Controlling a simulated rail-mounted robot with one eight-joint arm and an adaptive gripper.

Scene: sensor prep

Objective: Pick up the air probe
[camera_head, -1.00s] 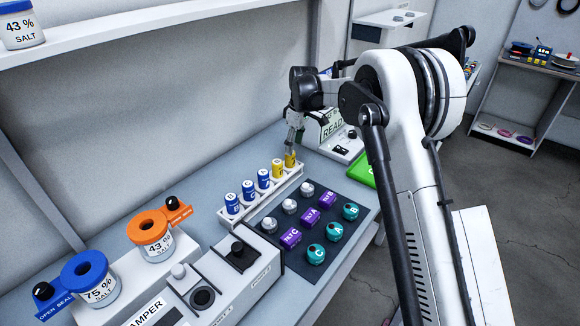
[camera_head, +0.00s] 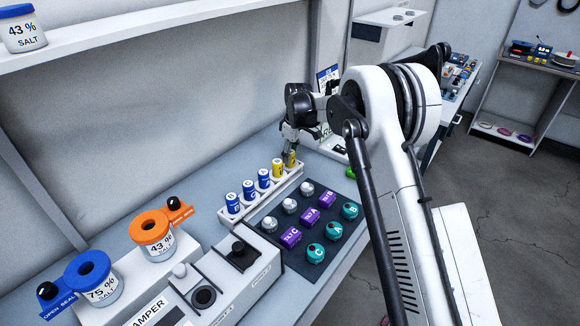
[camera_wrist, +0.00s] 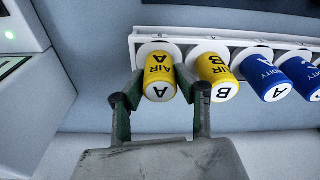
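Two yellow air probes stand upright at the far end of a white rack (camera_head: 235,216). The end one, marked AIR A (camera_wrist: 159,72), is between my gripper's fingers (camera_wrist: 160,88) in the wrist view. The fingers straddle it, and narrow gaps seem to show at its sides. The other, marked AIR B (camera_wrist: 216,74), stands beside it, close to the right finger. In the head view, my gripper (camera_head: 289,149) points down at the end probe (camera_head: 292,159) and partly hides it. The AIR B probe (camera_head: 278,169) is clear of it there.
Several blue probes (camera_head: 249,190) fill the rest of the rack. A dark mat (camera_head: 270,228) with silver, purple and teal pieces lies in front. A grey device with black knobs (camera_head: 238,262) and salt jars (camera_head: 152,238) stand nearer. A white device (camera_head: 330,147) is behind my gripper.

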